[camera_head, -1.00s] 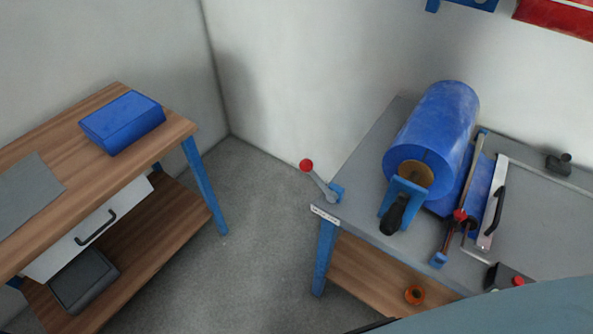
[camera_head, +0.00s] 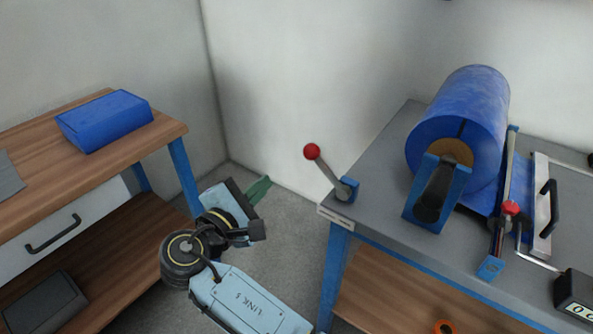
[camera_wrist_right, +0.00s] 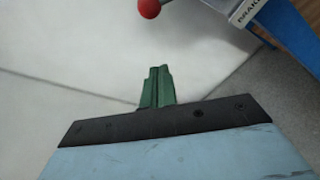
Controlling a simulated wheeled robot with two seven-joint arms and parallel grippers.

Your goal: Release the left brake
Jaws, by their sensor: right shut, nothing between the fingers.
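The left brake is a grey lever (camera_head: 327,174) with a red ball knob (camera_head: 312,151), on a blue bracket (camera_head: 347,190) at the near left corner of the grey table. The lever leans up and to the left. In the right wrist view the red knob (camera_wrist_right: 149,8) shows at the top edge, beyond the fingertips, beside a partly visible label plate (camera_wrist_right: 247,10). My right gripper (camera_head: 260,188) has green fingers, shut and empty, left of the lever and apart from it. The fingers (camera_wrist_right: 157,86) also show in the right wrist view. My left gripper is not in view.
The grey table (camera_head: 385,145) carries a large blue film roll (camera_head: 462,115), a second red-knobbed lever (camera_head: 510,208) and a black-handled bar (camera_head: 545,205). A wooden workbench (camera_head: 165,133) with a blue box (camera_head: 105,120) stands left. Open floor lies between them.

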